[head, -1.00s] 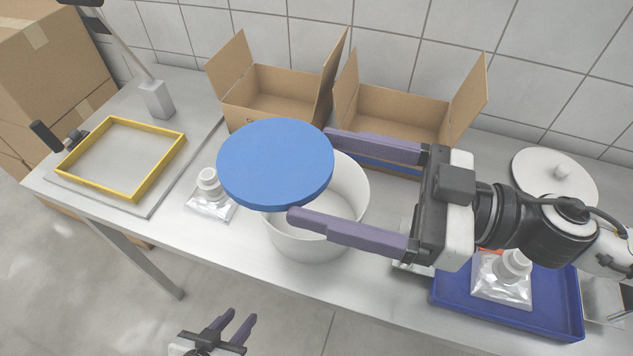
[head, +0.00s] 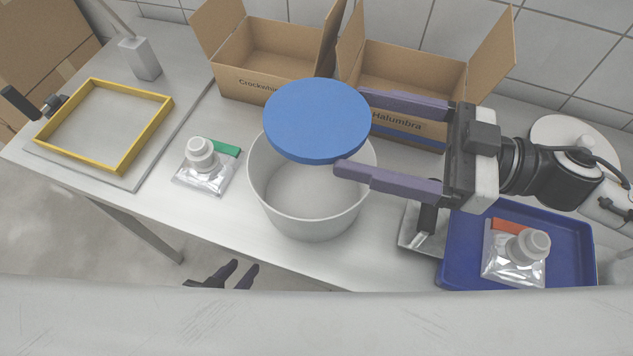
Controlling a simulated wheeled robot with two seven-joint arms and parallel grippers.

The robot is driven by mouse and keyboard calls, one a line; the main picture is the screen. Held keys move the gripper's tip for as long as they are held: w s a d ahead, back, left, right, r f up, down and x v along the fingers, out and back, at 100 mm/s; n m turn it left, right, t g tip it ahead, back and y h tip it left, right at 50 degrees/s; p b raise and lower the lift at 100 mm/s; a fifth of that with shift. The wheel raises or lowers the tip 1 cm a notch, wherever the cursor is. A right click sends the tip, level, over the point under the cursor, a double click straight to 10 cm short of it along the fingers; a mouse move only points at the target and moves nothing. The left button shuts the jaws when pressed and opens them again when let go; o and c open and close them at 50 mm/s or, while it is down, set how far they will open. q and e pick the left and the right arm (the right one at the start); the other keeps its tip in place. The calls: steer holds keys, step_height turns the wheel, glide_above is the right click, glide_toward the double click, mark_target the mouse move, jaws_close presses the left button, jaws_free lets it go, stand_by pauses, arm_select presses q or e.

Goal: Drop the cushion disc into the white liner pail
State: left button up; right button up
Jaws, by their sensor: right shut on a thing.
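The cushion disc (head: 316,117) is round, flat and blue. My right gripper (head: 350,131) is shut on its right side and holds it nearly level above the white liner pail, covering the far part of the mouth. The white liner pail (head: 308,213) stands open on the table, and the near part of its inside shows no contents. The disc looks apart from the rim, but the height gap is hard to judge. My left gripper (head: 244,267) is low in front of the table, fingers spread and empty, partly cut off by a grey surface.
Two open cardboard boxes (head: 258,92) (head: 397,123) stand behind the pail. A capped pouch (head: 208,170) lies left of it, a yellow frame (head: 124,160) farther left. A blue tray (head: 467,262) with another pouch (head: 519,250) and a white lid (head: 555,133) are at right.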

arm_select(q)
steer(key=shift+f+b, duration=0.3)
steer(key=shift+f, duration=0.5)
arm_select(e)
steer(key=shift+f, duration=0.55)
steer(key=o, duration=1)
arm_select(q)
steer(key=shift+r, duration=0.15)
arm_select(e)
steer(key=shift+d, duration=0.1)
